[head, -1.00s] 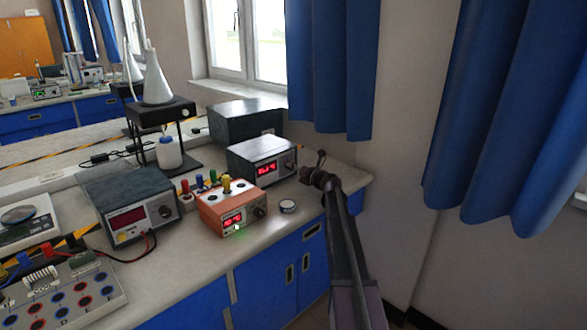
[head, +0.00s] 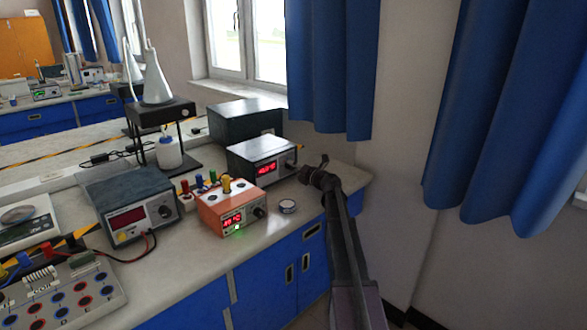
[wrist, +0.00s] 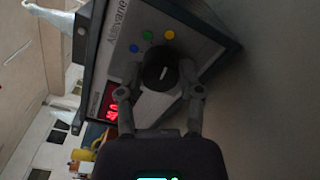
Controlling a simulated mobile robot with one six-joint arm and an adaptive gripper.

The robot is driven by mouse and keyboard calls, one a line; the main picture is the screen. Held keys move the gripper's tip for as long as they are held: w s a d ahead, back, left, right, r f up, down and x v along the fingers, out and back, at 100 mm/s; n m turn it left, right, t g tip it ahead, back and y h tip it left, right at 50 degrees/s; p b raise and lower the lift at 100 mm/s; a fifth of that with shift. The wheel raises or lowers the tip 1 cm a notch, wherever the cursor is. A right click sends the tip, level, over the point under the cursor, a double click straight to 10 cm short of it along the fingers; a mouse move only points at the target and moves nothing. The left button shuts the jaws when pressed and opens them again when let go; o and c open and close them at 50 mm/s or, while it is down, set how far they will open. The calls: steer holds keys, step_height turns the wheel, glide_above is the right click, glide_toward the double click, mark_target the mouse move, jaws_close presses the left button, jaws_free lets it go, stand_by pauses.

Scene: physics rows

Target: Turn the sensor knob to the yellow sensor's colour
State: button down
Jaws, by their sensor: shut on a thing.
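The dark sensor knob (wrist: 160,68) is on the front of a grey box (head: 253,149), which has a red display. Its pale mark points roughly up. Blue, green and yellow dots (wrist: 169,34) surround the knob in the wrist view. My gripper (wrist: 160,92) is shut on the knob, a finger on each side. In the head view my gripper (head: 316,173) is at the right of the box, and the knob is hard to make out there.
A dark meter (head: 128,200) and a socket panel (head: 60,293) stand to the left. A stand with a flask (head: 155,85) is behind them. A small round tin (head: 288,206) lies near the bench's front edge. A wall and blue curtains are on the right.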

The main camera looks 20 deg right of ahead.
steer(key=shift+w+a, duration=0.1)
steer(key=shift+c, duration=1.3)
jaws_free()
steer(key=shift+v, duration=6)
